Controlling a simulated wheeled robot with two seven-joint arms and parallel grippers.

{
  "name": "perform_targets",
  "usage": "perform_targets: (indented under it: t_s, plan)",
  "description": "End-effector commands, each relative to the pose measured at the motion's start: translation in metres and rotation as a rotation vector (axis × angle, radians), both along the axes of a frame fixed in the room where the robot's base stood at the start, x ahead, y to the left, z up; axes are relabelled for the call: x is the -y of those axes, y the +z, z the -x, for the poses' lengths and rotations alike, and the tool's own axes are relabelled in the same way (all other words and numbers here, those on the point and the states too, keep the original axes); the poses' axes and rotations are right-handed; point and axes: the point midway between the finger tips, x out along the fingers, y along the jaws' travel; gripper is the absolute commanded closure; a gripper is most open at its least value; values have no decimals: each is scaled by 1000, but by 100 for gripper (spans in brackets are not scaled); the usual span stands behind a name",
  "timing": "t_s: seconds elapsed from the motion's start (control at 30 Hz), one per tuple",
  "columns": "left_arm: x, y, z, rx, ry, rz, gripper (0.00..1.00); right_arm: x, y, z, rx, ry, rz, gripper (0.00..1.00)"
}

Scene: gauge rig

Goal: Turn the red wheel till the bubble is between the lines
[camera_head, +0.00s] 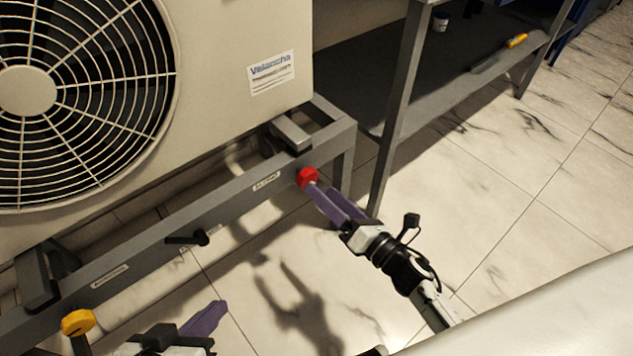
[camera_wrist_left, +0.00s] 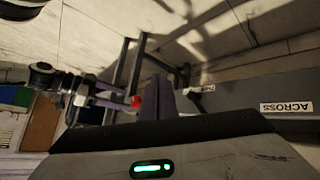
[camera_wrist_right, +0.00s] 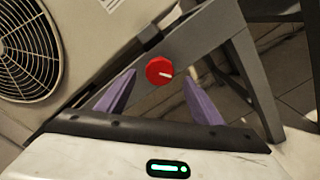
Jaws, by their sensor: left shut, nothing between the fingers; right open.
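The red wheel (camera_head: 307,177) sits on the grey frame rail below the big fan unit. In the right wrist view the red wheel (camera_wrist_right: 159,71) bears a white mark pointing right. My right gripper (camera_head: 318,192) is open, its purple fingers (camera_wrist_right: 160,95) pointing at the wheel, one either side in that view; I cannot tell whether they touch it. The wheel also shows in the left wrist view (camera_wrist_left: 136,103). My left gripper (camera_head: 216,308) is shut and empty, low in front of the rail, apart from the wheel. I cannot make out the bubble or its lines.
A yellow knob (camera_head: 77,321) is on the frame at lower left. A black lever (camera_head: 187,238) sticks out from the rail. A label reading ACROSS (camera_wrist_left: 288,107) is on the rail. A grey shelf (camera_head: 450,85) stands at the back; tiled floor (camera_head: 520,230) to the right is clear.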

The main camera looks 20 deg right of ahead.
Motion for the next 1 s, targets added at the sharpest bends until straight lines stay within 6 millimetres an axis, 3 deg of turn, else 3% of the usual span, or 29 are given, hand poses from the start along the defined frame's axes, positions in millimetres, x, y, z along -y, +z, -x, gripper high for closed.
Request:
perform_targets:
  t_s: [0.1,0.33,1.0]
  plan:
    - [-3,-5,2,-20,0,-18,100,8,1,23,-3,-1,-1,40]
    - [-7,-11,3,-36,0,-41,100,17,1,47,0,0,-1,40]
    - [-5,-11,3,-38,1,-37,100,21,1,48,-14,-17,-21,40]
